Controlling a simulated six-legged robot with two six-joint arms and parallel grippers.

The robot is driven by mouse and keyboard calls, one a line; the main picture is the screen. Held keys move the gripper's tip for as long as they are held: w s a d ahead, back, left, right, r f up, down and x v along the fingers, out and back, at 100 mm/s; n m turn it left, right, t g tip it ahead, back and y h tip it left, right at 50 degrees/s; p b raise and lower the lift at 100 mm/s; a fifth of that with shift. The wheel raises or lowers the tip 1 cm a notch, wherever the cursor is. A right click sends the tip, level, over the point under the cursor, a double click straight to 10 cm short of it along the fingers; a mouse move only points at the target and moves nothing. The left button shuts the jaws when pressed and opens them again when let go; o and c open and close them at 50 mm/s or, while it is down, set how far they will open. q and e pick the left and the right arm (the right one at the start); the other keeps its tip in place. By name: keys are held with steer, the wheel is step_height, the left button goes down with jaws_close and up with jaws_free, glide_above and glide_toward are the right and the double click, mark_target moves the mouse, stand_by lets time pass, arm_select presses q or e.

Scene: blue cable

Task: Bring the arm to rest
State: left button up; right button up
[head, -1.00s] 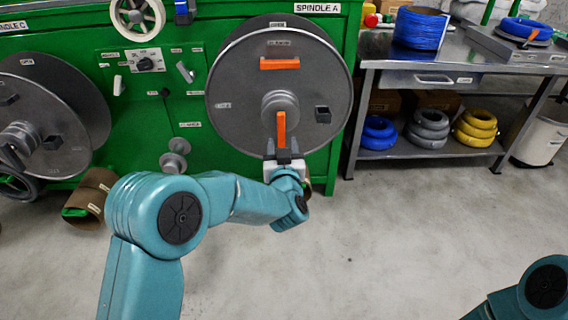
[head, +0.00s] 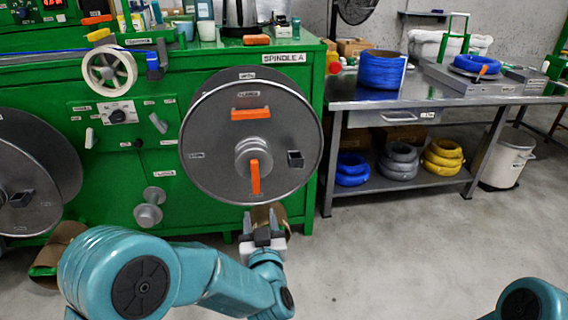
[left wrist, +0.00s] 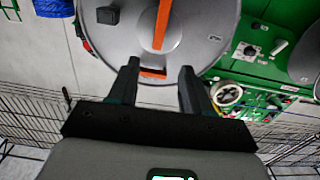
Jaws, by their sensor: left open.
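My left gripper (head: 261,222) is open and empty in the head view, just below the grey disc of spindle A (head: 215,160). Its two fingers point up and away, toward the green machine. In the left wrist view the open fingers (left wrist: 158,85) stand apart in front of the disc (left wrist: 195,30). The orange handle (head: 254,177) near the disc's hub is upright and shows behind the fingers in the wrist view (left wrist: 161,22); I cannot tell the exact distance. My right gripper is not in view; only part of my right arm shows at the lower right.
The green machine (head: 95,165) fills the left, with another disc (head: 35,165) at the far left. A metal workbench (head: 400,90) stands right, carrying a blue cable coil (head: 382,70), with more coils on its shelf. The floor (head: 400,250) in front is clear.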

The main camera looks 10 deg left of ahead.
arm_select(q)
steer(key=a+f+g+y, duration=0.2)
steer(key=a+f, duration=0.6)
steer(key=s+a+f+g+h, duration=0.2)
steer(key=s+f+g+h, duration=0.3)
steer(key=f, duration=0.7)
steer(key=s+d+f+m+g+h, duration=0.1)
steer(key=s+d+f+g+h, duration=0.35)
steer(key=s, duration=0.75)
steer(key=s+d+f+g+h, duration=0.1)
steer(key=s+d+f+g, duration=0.4)
steer(key=s+f, duration=0.5)
steer(key=s+d+r+p, duration=0.1)
steer(key=s+r+p, duration=0.2)
steer(key=r+p, duration=2.8)
step_height(320, 180, up, 2)
steer(key=shift+d+r, duration=0.1)
steer(key=shift+d, duration=0.05)
steer(key=shift+s+g+h, duration=0.1)
steer(key=shift+g+h, duration=0.15)
